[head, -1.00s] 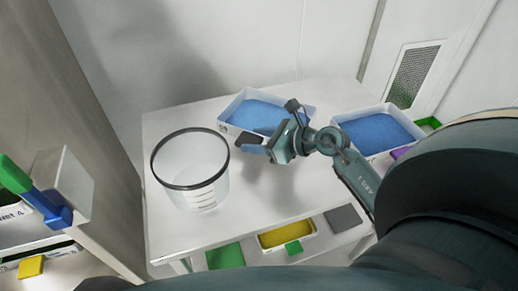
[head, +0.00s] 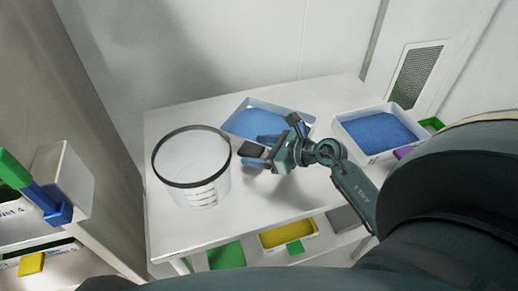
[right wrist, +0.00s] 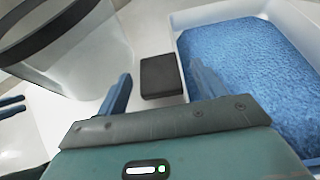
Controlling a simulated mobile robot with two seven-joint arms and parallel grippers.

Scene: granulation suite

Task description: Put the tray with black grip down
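The tray with the black grip (head: 250,150) is white and filled with blue granules (head: 265,122). It sits level on the white table (head: 215,228), behind and right of the clear bucket. My right gripper (head: 261,151) is open at the grip, one finger on each side. In the right wrist view the grip (right wrist: 160,76) lies between the two spread blue fingers, with gaps on both sides, beside the tray's wall (right wrist: 181,75). My left gripper is not in view.
The black-rimmed bucket (head: 200,190) stands close to the left of the tray. A second white tray with blue granules (head: 378,131) and a purple grip (head: 402,153) is at the right. A yellow-filled tray (head: 287,238) is below the table top.

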